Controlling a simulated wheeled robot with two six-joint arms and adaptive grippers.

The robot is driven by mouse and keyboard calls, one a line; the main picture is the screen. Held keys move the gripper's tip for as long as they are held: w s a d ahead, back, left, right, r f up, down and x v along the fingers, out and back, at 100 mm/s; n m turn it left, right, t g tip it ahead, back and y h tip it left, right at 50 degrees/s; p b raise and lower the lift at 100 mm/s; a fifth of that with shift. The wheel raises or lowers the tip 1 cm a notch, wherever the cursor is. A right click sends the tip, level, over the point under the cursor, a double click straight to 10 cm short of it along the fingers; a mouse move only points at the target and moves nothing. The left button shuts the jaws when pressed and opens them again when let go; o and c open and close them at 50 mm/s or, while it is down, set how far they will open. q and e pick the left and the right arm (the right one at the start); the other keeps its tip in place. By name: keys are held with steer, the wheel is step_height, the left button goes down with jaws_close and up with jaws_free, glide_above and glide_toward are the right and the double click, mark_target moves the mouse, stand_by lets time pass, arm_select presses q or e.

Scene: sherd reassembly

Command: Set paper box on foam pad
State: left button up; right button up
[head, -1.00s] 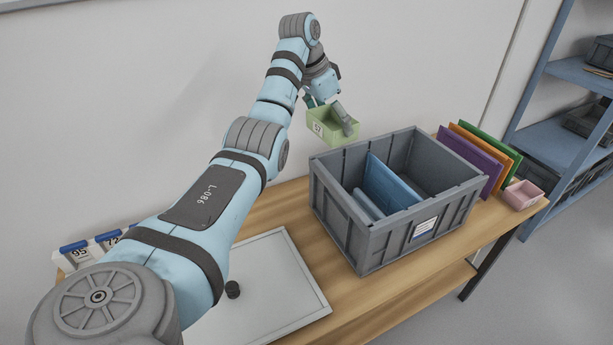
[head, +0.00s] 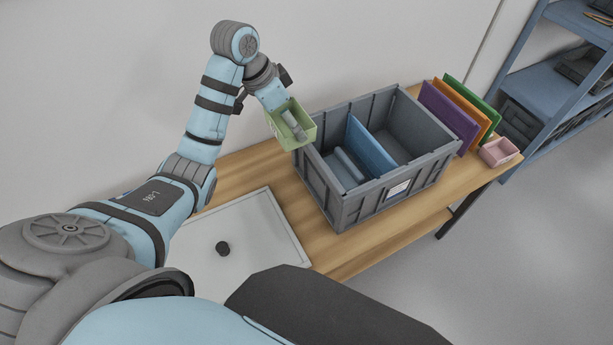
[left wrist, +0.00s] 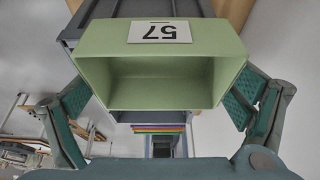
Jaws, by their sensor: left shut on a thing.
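A small open green box (head: 274,129), the only box in a gripper and possibly the paper box, is held by my left gripper (head: 291,124) at the left back corner of the grey crate. In the left wrist view the box (left wrist: 160,82) looks empty, carries an upside-down "57" label and sits between the two fingers. It is tilted in the head view. I cannot tell whether it touches the crate rim. A flat blue-grey piece (head: 350,165) lies in the crate's left compartment; I cannot tell whether it is the foam pad. My right gripper is out of view.
The grey crate (head: 352,205) has a blue divider (head: 369,147); its right compartment looks empty. Purple (head: 447,116), orange and green panels and a pink box (head: 498,152) stand right.

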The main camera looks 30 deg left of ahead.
mark_target(290, 130)
arm_select(q)
step_height(290, 130, down, 3)
steer(key=shift+s+f+b, duration=0.1)
steer(key=shift+b, duration=0.85)
steer(key=f+b, duration=0.4)
steer(key=f, duration=2.1)
steer(key=shift+w+b, duration=0.2)
steer(key=shift+b, duration=0.1)
steer(key=shift+f, duration=0.15)
steer(key=o, duration=0.7)
